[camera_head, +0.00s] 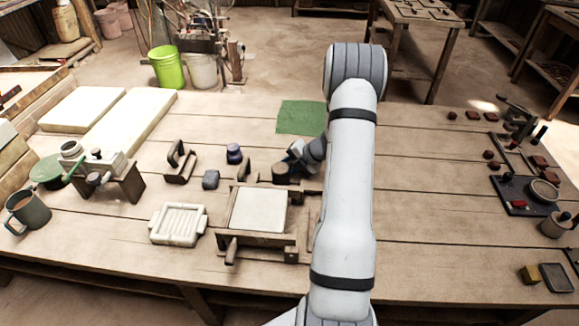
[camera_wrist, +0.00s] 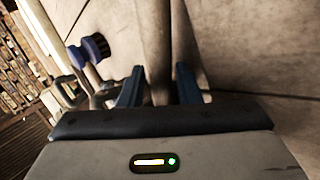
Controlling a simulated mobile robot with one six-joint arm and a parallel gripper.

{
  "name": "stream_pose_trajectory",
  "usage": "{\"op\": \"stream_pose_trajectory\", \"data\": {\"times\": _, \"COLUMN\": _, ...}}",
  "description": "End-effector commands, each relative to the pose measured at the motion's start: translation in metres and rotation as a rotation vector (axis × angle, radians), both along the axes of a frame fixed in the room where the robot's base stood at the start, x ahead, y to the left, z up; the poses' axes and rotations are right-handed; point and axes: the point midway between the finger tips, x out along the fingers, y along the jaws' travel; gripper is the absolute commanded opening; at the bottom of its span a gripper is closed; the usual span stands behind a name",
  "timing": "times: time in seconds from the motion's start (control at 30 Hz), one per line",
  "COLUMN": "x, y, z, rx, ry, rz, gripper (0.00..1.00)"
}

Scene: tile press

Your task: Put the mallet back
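My gripper (camera_head: 284,174) is low over the table, just behind the wooden press (camera_head: 294,243) with its white slab. In the wrist view its two blue fingers (camera_wrist: 159,82) stand apart, with a brownish bar (camera_wrist: 155,40) running between them. I cannot tell whether the fingers touch the bar or whether it is the mallet's handle. I cannot make out the mallet for sure in the head view; my arm and gripper hide part of the table there. A blue knobbed tool (camera_head: 234,153) stands left of the gripper and also shows in the wrist view (camera_wrist: 88,50).
A green mat (camera_head: 301,117) lies behind. A mug (camera_head: 28,211) stands far left. Small tools crowd the right end; the table between is clear.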

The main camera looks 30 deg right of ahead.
Motion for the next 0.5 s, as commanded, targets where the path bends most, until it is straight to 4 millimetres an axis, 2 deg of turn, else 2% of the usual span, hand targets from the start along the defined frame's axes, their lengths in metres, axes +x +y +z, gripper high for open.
{"op": "stream_pose_trajectory", "data": {"times": 0.17, "x": -0.012, "y": -0.011, "z": 0.018, "rx": -0.002, "ry": -0.001, "rz": -0.003, "gripper": 0.3}}
{"op": "stream_pose_trajectory", "data": {"times": 0.5, "x": -0.049, "y": -0.042, "z": 0.07, "rx": -0.002, "ry": -0.002, "rz": -0.003, "gripper": 0.3}}
